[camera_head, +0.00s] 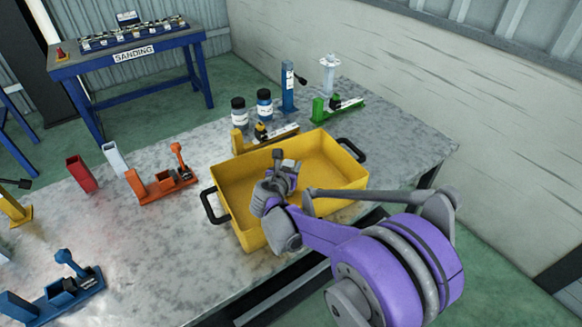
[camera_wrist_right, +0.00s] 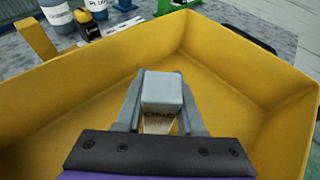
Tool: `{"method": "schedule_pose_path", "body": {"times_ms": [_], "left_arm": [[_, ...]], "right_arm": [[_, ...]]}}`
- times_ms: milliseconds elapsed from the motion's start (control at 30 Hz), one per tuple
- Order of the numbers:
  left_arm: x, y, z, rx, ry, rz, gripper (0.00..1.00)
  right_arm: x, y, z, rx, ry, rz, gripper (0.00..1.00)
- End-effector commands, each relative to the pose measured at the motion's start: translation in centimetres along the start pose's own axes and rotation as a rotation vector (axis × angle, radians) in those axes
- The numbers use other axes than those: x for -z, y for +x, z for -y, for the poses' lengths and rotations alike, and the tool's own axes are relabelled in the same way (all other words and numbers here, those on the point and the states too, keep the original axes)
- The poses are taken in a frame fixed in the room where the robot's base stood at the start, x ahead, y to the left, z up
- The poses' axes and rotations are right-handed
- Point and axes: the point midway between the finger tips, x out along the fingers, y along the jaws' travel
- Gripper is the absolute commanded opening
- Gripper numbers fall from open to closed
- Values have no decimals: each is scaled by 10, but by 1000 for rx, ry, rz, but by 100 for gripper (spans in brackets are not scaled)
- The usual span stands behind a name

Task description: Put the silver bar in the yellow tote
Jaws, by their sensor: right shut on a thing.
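The yellow tote (camera_head: 240,222) with black handles stands on the metal table; its inside walls (camera_wrist_right: 60,100) fill much of the right wrist view. My right gripper (camera_head: 283,172) is over the tote's opening. In the right wrist view its two grey fingers are shut on a silver bar (camera_wrist_right: 162,90), with the bar's end face toward the camera and dark lettering on its side. The bar is within the tote's outline; whether it touches the floor I cannot tell. In the head view the gripper mostly hides the bar. My left gripper is not in view.
Another pale silver upright piece (camera_head: 115,157) stands beside a red block (camera_head: 82,174) and an orange fixture (camera_head: 165,184). Dark bottles (camera_head: 264,104), a yellow fixture and a green fixture (camera_head: 338,107) stand behind the tote. A blue fixture (camera_head: 60,290) is front left.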

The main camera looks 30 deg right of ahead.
Motion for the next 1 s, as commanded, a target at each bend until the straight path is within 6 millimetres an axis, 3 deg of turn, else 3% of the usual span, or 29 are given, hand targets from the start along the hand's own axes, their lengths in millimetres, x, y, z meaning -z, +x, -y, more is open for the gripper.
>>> {"method": "schedule_pose_path", "body": {"times_ms": [367,400,567,900,1000], "left_arm": [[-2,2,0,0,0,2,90],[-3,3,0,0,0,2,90],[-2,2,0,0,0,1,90],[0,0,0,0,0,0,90],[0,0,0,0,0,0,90]], "right_arm": [[6,2,0,0,-1,0,0],[6,2,0,0,0,0,39],[5,2,0,0,0,0,67],[2,1,0,0,0,0,67],[3,-10,-1,-3,-1,0,67]]}}
